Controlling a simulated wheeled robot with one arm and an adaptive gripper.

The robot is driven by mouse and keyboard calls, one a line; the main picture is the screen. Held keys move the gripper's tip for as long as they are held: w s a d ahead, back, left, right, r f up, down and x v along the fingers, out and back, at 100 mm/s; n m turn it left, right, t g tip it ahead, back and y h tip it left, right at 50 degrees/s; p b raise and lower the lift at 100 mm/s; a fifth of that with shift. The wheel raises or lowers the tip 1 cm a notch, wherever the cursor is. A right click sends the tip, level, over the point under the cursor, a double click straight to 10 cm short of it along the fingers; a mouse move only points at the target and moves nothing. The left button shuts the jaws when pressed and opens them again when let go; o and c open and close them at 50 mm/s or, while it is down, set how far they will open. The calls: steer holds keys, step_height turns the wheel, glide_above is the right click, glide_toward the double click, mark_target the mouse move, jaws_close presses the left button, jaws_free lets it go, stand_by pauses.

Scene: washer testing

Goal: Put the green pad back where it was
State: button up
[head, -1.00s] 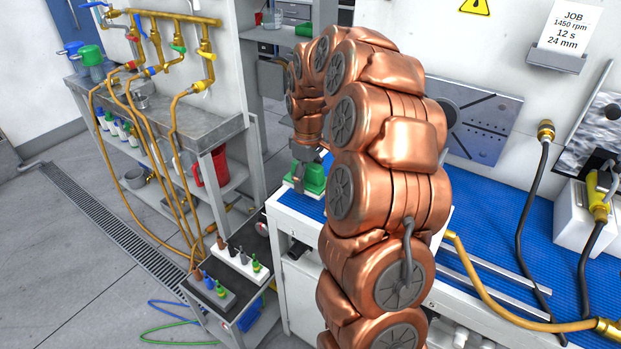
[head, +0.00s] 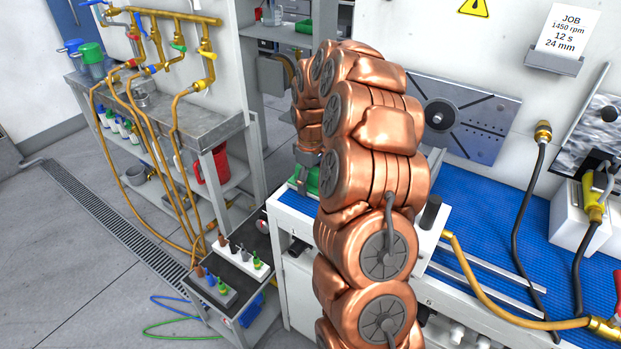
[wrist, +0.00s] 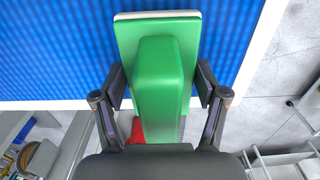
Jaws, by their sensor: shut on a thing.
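The green pad (wrist: 160,85) is a flat green plate with a white layer under it and a thick raised green grip along its middle. In the wrist view my gripper (wrist: 162,90) is shut on it, with one finger at each side. The pad is over the edge of the blue mat; I cannot tell if it touches the mat. In the head view my arm hides most of the pad (head: 312,181), and only part of its green shows beside my gripper (head: 305,168). A small red patch (wrist: 137,130) shows below the pad.
The blue ribbed mat (head: 476,212) covers the bench, with metal rails and a yellow hose (head: 480,292) on the right. A small cart (head: 232,285) with little bottles stands left of the bench. A grey steel table (head: 168,122) with hoses is farther left.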

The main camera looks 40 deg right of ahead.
steer(key=shift+f, duration=0.15)
steer(key=o, duration=1.1)
step_height(320, 180, up, 11)
steer(key=shift+w+f+b, duration=0.1)
steer(key=shift+b, duration=0.85)
steer(key=shift+r, duration=0.85)
